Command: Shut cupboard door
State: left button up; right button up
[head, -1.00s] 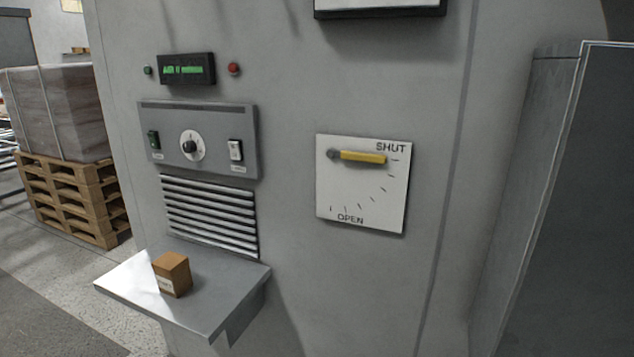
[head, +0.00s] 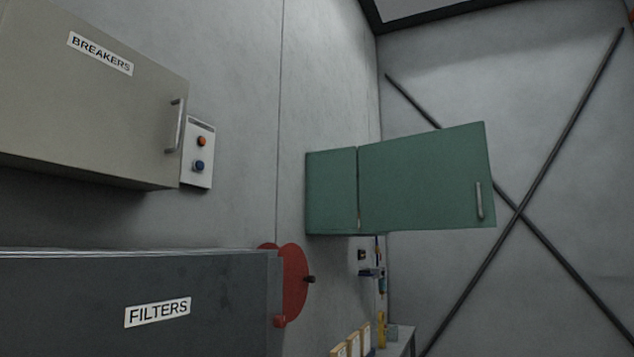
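A green wall cupboard (head: 331,190) hangs on the grey wall right of centre in the head view. Its green door (head: 420,182) stands open, swung out from the wall toward the right, with a vertical metal handle (head: 479,200) near its free edge. The inside of the cupboard is hidden. A grey cabinet labelled BREAKERS (head: 90,95) at upper left has its door shut, with a metal handle (head: 174,126). Neither of my grippers is in view.
A dark box labelled FILTERS (head: 130,305) fills the lower left. A red disc (head: 293,285) stands beside it. A button panel (head: 199,155) is on the wall. Several boxes (head: 352,345) and a yellow bottle (head: 381,328) are low, below the cupboard. Black crossed bars (head: 519,211) mark the back wall.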

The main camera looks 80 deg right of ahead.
aim_at(441, 180)
jog(key=z, duration=3.05)
jog(key=i, duration=0.2)
jog(key=l+z, duration=0.05)
